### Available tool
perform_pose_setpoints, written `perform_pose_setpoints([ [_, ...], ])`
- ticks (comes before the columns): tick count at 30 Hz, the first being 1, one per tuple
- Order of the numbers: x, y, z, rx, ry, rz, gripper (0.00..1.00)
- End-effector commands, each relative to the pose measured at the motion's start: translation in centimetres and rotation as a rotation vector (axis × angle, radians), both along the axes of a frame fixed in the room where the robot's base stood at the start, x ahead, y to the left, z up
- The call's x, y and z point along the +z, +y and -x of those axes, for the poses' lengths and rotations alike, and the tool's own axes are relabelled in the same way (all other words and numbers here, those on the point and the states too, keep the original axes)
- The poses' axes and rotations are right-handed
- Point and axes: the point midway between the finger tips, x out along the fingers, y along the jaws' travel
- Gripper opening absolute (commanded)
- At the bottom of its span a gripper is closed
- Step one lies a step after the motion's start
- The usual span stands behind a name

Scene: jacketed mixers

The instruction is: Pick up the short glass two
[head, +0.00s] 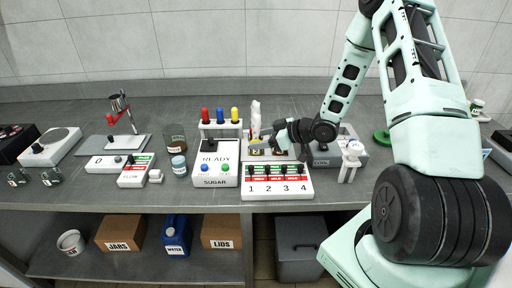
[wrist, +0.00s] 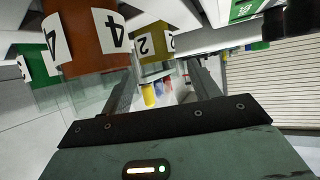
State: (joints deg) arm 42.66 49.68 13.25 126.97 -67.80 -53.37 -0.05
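A short vessel with a yellow band and a white label marked 2 (wrist: 152,45) shows in the wrist view, just beyond the gap between my fingertips. In the head view a small yellow patch (head: 255,143) shows beside my gripper (head: 275,140), behind the numbered panel; I cannot read a number there. In the wrist view my gripper (wrist: 162,75) is open, its two fingers apart with nothing visibly held between them. A larger brown vessel marked 4 (wrist: 88,35) is close at the upper left, near the left finger.
A white panel numbered 1 to 4 (head: 277,190) stands in front of my gripper.

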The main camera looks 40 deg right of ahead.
Motion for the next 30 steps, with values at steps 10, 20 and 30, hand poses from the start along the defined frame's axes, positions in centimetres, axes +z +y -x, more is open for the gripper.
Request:
perform_pose_setpoints([
  [10,0.0,0.0,0.0,0.000,-0.001,-0.001,0.14],
  [20,1.5,-0.1,0.0,0.001,-0.004,0.002,0.14],
  [30,7.0,-0.1,0.0,0.001,-0.006,0.005,0.14],
])
